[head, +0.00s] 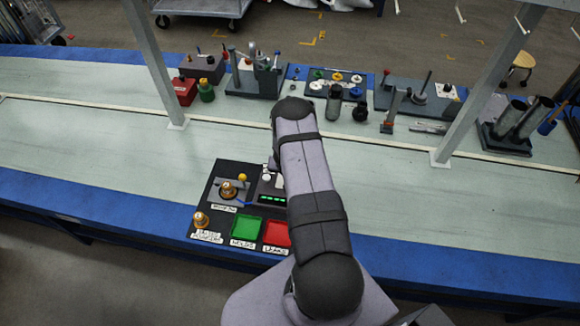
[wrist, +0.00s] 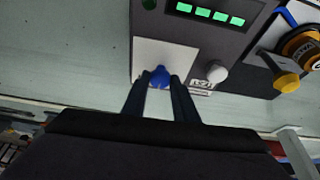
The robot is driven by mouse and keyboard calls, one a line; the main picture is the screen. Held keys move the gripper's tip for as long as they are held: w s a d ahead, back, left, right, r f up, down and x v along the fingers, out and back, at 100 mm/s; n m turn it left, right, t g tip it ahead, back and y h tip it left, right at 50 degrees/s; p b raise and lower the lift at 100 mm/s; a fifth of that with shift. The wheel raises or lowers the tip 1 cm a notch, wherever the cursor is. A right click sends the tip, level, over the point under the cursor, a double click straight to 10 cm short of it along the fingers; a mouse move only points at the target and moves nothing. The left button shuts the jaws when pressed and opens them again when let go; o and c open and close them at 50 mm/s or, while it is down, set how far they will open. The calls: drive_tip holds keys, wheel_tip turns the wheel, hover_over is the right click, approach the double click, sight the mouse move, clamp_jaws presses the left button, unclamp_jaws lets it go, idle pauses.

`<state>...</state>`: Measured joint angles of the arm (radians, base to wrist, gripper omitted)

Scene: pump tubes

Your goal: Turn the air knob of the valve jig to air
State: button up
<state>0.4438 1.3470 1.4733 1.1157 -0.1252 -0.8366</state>
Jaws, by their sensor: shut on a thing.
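The valve jig is a dark grey box with a row of green lights (head: 268,198); its face fills the top of the wrist view (wrist: 243,38). A blue knob (wrist: 160,73) stands on a white plate on the jig. My gripper (wrist: 160,81) is shut on the blue knob, one finger on each side. A small white knob (wrist: 216,73) sits just right of it beside a label too small to read. In the head view my arm hides the gripper and the blue knob. I cannot tell which setting the blue knob points to.
A brass valve (head: 228,188) with a yellow knob sits left of the jig, and another brass part (head: 201,219) stands at the front left. A green tray (head: 245,229) and a red tray (head: 276,233) lie in front.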

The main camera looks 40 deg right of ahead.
drive_tip(key=shift+w+a+m+h+p, duration=0.1)
drive_tip(key=shift+m+h+p, duration=0.25)
drive_tip(key=shift+m, duration=0.75)
drive_tip(key=shift+w+f+m+g+h+b, duration=0.15)
drive_tip(key=shift+m+g+h+b, duration=0.1)
drive_tip(key=shift+m+g+b, duration=0.65)
drive_tip(key=m+b, duration=0.2)
drive_tip(key=m, duration=0.1)
drive_tip(key=shift+w+m+g, duration=0.1)
drive_tip(key=shift+m+g, duration=0.2)
drive_tip(key=shift+m+g+b, duration=0.4)
drive_tip(key=shift+m+b, duration=0.6)
drive_tip(key=shift+b, duration=0.05)
drive_tip(key=shift+r, duration=0.2)
drive_tip(key=o, duration=1)
drive_tip(key=shift+b+v, duration=0.8)
drive_tip(key=shift+v, duration=2.9)
